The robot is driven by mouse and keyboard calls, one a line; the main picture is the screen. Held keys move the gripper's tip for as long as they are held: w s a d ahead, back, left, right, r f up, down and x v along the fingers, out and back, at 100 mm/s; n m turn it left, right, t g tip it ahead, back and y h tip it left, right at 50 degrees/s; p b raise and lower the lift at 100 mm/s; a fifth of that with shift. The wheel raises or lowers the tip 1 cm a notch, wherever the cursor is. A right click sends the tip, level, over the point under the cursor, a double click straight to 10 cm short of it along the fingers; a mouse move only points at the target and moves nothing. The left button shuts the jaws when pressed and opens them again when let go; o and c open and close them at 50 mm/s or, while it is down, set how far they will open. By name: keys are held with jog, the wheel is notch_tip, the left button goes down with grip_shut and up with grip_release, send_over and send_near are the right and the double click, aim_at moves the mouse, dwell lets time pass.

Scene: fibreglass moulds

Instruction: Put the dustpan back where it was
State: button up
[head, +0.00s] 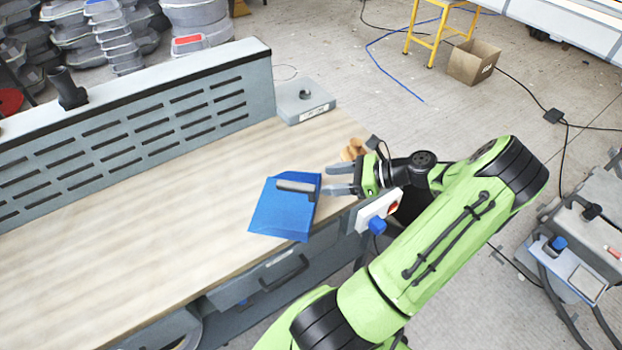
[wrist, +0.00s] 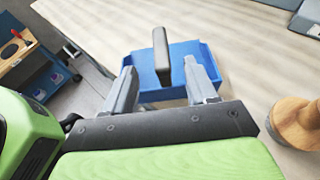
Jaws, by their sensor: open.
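The blue dustpan (head: 283,212) lies on the wooden workbench near its front edge, at the right end. Its dark grey handle (head: 297,187) points toward my gripper (head: 337,179), which is beside it to the right. In the wrist view the dustpan (wrist: 185,58) is ahead, with its handle (wrist: 162,56) in line with the gap between the fingers of my gripper (wrist: 167,85). The fingers are apart and hold nothing. I cannot tell whether they touch the dustpan.
A wooden knob-shaped object (wrist: 299,122) stands to the right of my gripper, and tan wood (head: 353,149) shows behind it. The workbench surface (head: 150,225) to the left is clear.

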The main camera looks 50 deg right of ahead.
jog(key=w+a+r+n+g+h, duration=0.1)
jog(key=w+a+r+n+g, duration=0.15)
jog(key=a+n, duration=0.3)
jog(key=w+a+r+n+g+h, duration=0.1)
jog(key=w+a+r+n+g, duration=0.1)
jog(key=a+n+g, duration=0.3)
jog(key=w+a+r+n+g+h, duration=0.1)
jog(key=w+a+r+n+g, duration=0.1)
jog(key=a+r+n, duration=0.3)
jog(key=s+a+r+n+t+h, duration=0.1)
jog(key=s+a+r+n, duration=0.2)
jog(key=s+a+n, duration=0.3)
jog(key=s+a+r+n+t+h, duration=0.2)
jog(key=s+a+r+n, duration=0.2)
jog(key=s+a+n, duration=0.2)
jog(key=a+n, duration=0.2)
jog(key=shift+r+n+h, duration=0.15)
jog(key=shift+n+h, duration=0.15)
jog(key=shift+n, duration=0.05)
